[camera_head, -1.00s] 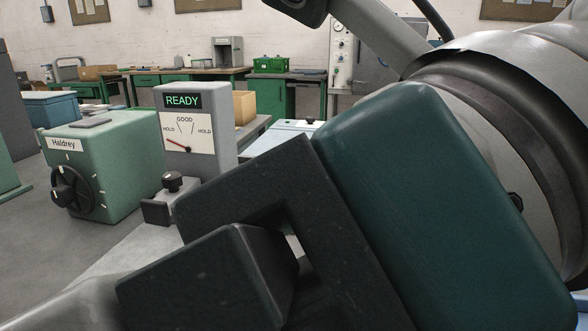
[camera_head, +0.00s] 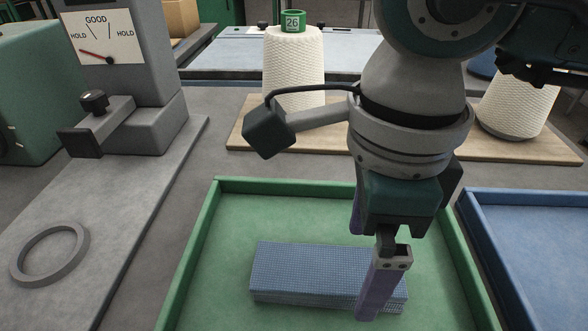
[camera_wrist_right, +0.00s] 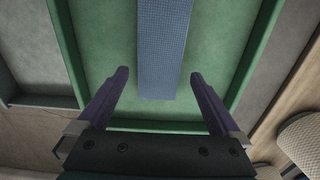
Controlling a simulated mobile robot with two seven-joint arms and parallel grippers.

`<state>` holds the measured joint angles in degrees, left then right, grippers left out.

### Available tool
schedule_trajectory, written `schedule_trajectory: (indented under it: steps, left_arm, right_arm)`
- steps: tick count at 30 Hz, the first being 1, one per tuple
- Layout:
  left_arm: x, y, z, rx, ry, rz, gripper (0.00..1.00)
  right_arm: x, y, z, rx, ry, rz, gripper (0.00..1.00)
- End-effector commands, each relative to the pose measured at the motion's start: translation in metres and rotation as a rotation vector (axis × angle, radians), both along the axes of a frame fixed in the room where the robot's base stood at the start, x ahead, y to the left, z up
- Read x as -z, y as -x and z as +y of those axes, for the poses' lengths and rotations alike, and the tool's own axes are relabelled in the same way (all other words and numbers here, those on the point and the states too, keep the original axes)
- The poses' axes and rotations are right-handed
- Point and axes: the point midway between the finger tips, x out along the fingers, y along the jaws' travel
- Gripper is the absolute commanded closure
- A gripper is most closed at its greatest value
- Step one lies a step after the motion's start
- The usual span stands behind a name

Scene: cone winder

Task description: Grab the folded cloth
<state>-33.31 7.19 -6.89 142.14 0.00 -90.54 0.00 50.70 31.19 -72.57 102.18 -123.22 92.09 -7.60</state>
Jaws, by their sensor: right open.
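The folded cloth (camera_head: 310,272) is a flat blue checked block lying in the green tray (camera_head: 190,245). In the right wrist view the cloth (camera_wrist_right: 163,45) runs up the picture, its near end between my fingers. My right gripper (camera_head: 364,272) points down at the cloth's right end in the head view. It is open, with its purple fingers apart, also in the right wrist view (camera_wrist_right: 159,76). One finger covers part of the cloth's front right; the other is partly hidden behind the wrist. Contact cannot be told. My left gripper is not in view.
A blue tray (camera_head: 530,245) stands right of the green one. Yarn cones (camera_head: 294,75) stand on a wooden board (camera_head: 250,136) behind. A gauge post (camera_head: 125,55) and a grey ring (camera_head: 48,254) are at left. The green tray's left part is free.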

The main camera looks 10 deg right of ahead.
Motion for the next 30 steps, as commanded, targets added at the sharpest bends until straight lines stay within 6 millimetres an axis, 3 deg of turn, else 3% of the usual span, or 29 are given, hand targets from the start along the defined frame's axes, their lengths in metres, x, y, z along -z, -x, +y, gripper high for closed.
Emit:
schedule_trajectory:
  steps: [4,12,30]
  left_arm:
    - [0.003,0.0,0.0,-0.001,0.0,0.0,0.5]
    - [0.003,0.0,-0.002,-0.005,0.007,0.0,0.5]
    - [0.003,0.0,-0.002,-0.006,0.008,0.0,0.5]
  right_arm:
    - [0.021,0.0,0.0,0.001,-0.001,0.002,0.0]
    - [0.025,0.0,0.0,-0.001,-0.001,0.0,0.0]
    - [0.024,0.0,0.0,0.0,-0.002,-0.001,0.66]
